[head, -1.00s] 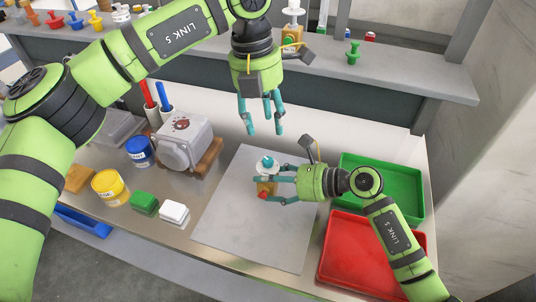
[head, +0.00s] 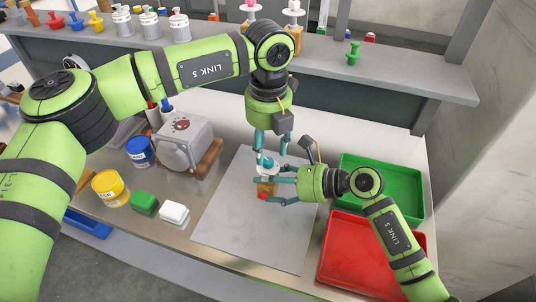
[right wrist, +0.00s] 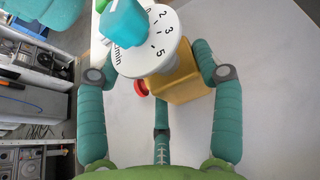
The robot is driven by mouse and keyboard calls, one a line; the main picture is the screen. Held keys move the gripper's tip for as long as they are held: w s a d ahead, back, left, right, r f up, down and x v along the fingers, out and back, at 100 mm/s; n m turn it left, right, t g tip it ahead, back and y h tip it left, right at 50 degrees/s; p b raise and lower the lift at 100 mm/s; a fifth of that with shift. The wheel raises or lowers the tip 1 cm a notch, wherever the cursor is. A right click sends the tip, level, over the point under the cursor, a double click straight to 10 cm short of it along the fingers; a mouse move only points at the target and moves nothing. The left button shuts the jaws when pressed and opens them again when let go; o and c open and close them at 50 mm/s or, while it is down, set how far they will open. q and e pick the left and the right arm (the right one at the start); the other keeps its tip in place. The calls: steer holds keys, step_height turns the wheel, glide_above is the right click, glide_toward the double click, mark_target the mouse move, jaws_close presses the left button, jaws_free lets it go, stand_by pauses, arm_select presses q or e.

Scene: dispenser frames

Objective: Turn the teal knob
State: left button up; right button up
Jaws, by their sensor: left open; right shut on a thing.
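The teal knob (right wrist: 124,22) sits on a white dial (right wrist: 150,48) marked with numbers and "min", on top of an orange-brown body (right wrist: 180,80). In the head view the teal knob (head: 267,163) is small and partly hidden by gripper fingers. My right gripper (head: 268,188) is shut on the dispenser's body from the right, and its fingers flank the body in the right wrist view. My left gripper (head: 270,148) points down, open, with its fingertips close above or around the knob; I cannot tell if they touch it. A red button (right wrist: 140,87) shows on the body.
The dispenser stands over a grey mat (head: 232,225). A green tray (head: 415,200) and a red tray (head: 340,275) lie right. A white machine (head: 186,140), a blue jar (head: 139,152), a yellow jar (head: 109,187) and green and white blocks stand left. A shelf (head: 400,80) runs behind.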

mark_target(268, 161)
arm_select(q)
steer(key=shift+f, duration=1.7)
arm_select(e)
steer(key=shift+s+f, duration=0.15)
steer(key=shift+f, duration=0.1)
arm_select(q)
jaws_close()
steer(key=shift+s, duration=0.1)
steer(key=m, duration=0.3)
steer(key=shift+m, duration=2.3)
arm_select(e)
steer(key=shift+d, duration=0.1)
